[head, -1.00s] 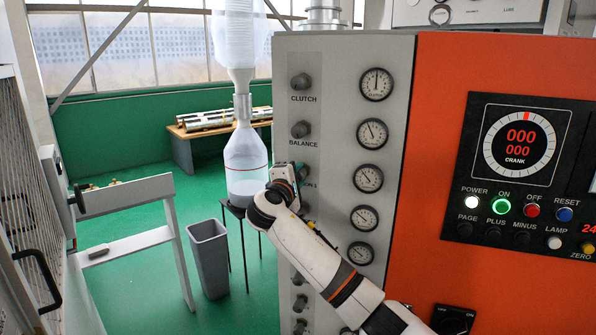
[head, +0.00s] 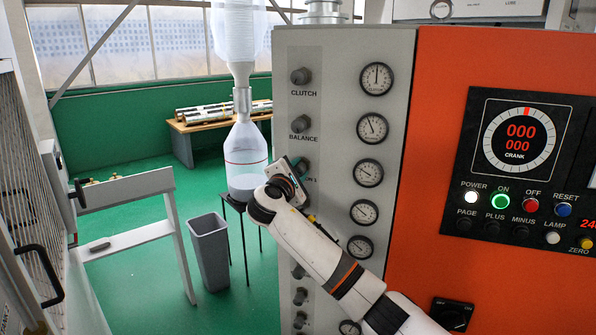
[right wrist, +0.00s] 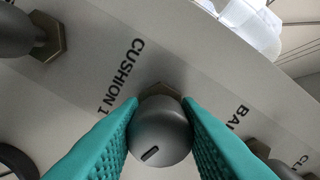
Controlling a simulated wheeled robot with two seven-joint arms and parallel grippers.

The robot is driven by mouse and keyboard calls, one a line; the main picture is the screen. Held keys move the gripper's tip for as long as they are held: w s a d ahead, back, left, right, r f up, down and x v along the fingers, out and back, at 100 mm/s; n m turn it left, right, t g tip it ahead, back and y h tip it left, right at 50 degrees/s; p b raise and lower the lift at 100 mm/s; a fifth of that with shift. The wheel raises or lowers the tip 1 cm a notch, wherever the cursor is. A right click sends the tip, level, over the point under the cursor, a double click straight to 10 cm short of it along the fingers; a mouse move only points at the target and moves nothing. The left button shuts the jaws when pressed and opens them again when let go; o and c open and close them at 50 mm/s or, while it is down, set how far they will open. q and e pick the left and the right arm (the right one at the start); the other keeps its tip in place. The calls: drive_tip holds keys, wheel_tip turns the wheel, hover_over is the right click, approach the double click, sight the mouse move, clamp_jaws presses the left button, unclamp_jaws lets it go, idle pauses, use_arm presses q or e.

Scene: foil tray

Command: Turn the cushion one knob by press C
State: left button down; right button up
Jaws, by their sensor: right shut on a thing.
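The cushion 1 knob (right wrist: 160,135) is a round grey knob with a short dark slot on its face. In the right wrist view it sits between the two teal ribbed fingers of my right gripper (right wrist: 160,125), which touch it on both sides. The label CUSHION 1 (right wrist: 124,76) is beside it on the grey panel. In the head view my right gripper (head: 299,170) is at the panel below the balance knob (head: 301,123) and mostly hides the cushion 1 knob. My left gripper does not show.
The clutch knob (head: 300,76) is above, and several gauges (head: 371,128) run down the panel to the right. An orange panel with a crank display (head: 519,140) is farther right. A bottle on a stand (head: 246,165) and a grey bin (head: 209,252) stand left.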

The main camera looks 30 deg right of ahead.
drive_tip(key=shift+f, duration=0.1)
drive_tip(key=o, duration=1)
drive_tip(key=shift+a, duration=0.1)
drive_tip(key=shift+s+a+b, duration=0.15)
drive_tip(key=shift+a+b, duration=0.05)
drive_tip(key=shift+b, duration=0.1)
drive_tip(key=b+v, duration=0.5)
drive_tip(key=v, duration=0.6)
drive_tip(key=shift+s+a+b, duration=0.15)
drive_tip(key=shift+b, duration=0.2)
idle(0.7)
